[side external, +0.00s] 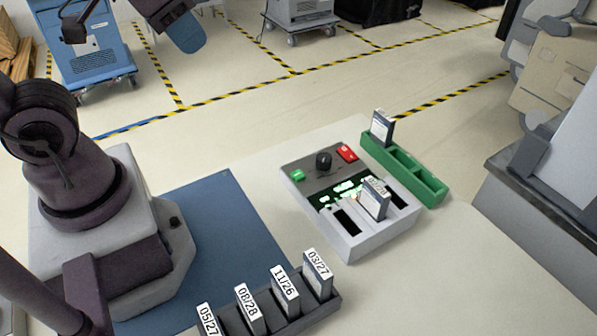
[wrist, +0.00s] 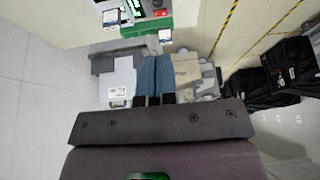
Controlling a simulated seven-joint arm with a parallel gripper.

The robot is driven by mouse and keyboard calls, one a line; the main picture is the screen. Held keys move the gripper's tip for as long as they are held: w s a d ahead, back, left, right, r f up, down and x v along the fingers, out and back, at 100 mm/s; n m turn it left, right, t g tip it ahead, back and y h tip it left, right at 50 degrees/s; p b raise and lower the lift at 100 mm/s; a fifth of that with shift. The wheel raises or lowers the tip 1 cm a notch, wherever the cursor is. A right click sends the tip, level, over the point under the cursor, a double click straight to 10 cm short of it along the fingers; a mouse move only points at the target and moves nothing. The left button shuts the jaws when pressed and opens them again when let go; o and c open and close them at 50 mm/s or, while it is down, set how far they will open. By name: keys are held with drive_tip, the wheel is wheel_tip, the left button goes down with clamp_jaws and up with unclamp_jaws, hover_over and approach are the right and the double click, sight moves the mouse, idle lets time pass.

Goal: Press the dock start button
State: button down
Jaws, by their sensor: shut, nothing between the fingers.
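The dock (side external: 352,245) is a grey box on the pale table, right of centre in the side view. Its panel has a green button (side external: 297,175) at the left, a black knob (side external: 323,161) and a red button (side external: 346,153). Lettering on the buttons is too small to read. My gripper (side external: 187,35) is high at the top left in the side view, well away from the dock. Its blue fingers (wrist: 155,78) are together and empty in the wrist view, where the red button (wrist: 160,13) shows at the top.
A green tray (side external: 437,188) with one cartridge (side external: 382,127) stands right of the dock. A dark rack (side external: 325,309) of several dated cartridges stands in front. A blue mat (side external: 222,225) lies left. Grey equipment (side external: 550,225) borders the right side.

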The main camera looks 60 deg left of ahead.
wheel_tip(320, 180, down, 7)
drive_tip(key=w+d+n+g+h, duration=0.1)
drive_tip(key=w+n+g+h, duration=0.1)
drive_tip(key=n+g, duration=0.2)
drive_tip(key=n+t+h, duration=0.5)
drive_tip(key=n, duration=2.6)
hover_over(298, 172)
wheel_tip(298, 172, down, 12)
drive_tip(key=shift+f, duration=0.1)
drive_tip(key=shift+f, duration=4.35)
drive_tip(key=shift+f, duration=0.4)
